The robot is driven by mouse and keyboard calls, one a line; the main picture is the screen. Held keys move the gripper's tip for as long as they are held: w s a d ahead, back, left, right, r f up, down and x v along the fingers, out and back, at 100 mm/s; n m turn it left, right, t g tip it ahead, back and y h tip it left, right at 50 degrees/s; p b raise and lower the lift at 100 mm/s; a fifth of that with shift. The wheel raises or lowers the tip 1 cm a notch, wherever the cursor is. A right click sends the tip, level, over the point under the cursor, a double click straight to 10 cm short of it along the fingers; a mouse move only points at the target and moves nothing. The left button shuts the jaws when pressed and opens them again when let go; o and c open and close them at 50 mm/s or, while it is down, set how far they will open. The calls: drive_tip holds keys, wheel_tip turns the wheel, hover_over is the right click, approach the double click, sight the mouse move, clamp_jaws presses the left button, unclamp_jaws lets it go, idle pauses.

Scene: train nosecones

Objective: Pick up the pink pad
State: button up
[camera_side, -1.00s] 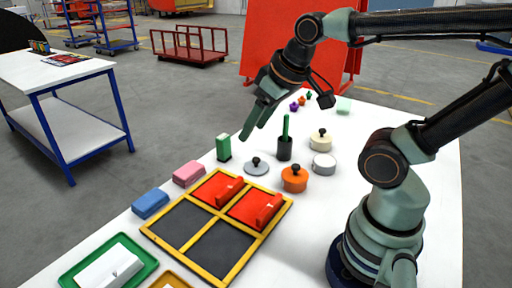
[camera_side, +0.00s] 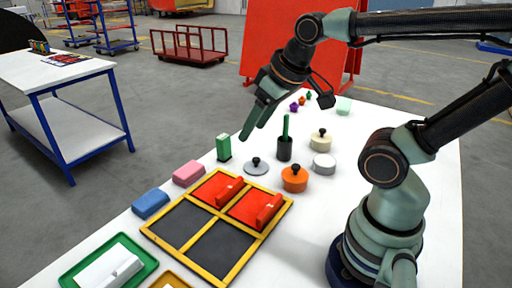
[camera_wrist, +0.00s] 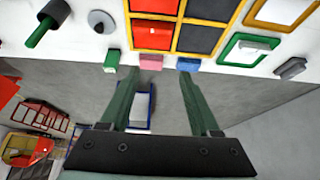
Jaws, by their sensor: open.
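The pink pad (camera_side: 189,173) lies flat on the white table, between the blue pad and the green block and beside the framed tray's far left edge. It also shows in the wrist view (camera_wrist: 151,61), near the table's edge, between and beyond the fingertips. My gripper (camera_side: 257,122) hangs above the table, up and to the right of the pink pad in the side view, clear of it. Its fingers also show in the wrist view (camera_wrist: 160,75), spread wide with nothing between them.
A blue pad (camera_side: 150,204) and a green block (camera_side: 223,147) flank the pink pad. A yellow-framed tray (camera_side: 216,210) holds two red pieces. A grey lid (camera_side: 256,166), an orange pot (camera_side: 294,179) and a dark cup (camera_side: 285,148) with a green rod stand nearby.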

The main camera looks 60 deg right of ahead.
drive_tip(key=shift+o, duration=0.4)
drive_tip(key=o, duration=0.3)
drive_tip(key=m+g, duration=0.6)
drive_tip(key=m, duration=1.2)
hover_over(188, 169)
wheel_tip(188, 169, down, 12)
wheel_tip(188, 169, down, 13)
drive_tip(key=shift+d+r, duration=0.1)
drive_tip(key=shift+r, duration=0.05)
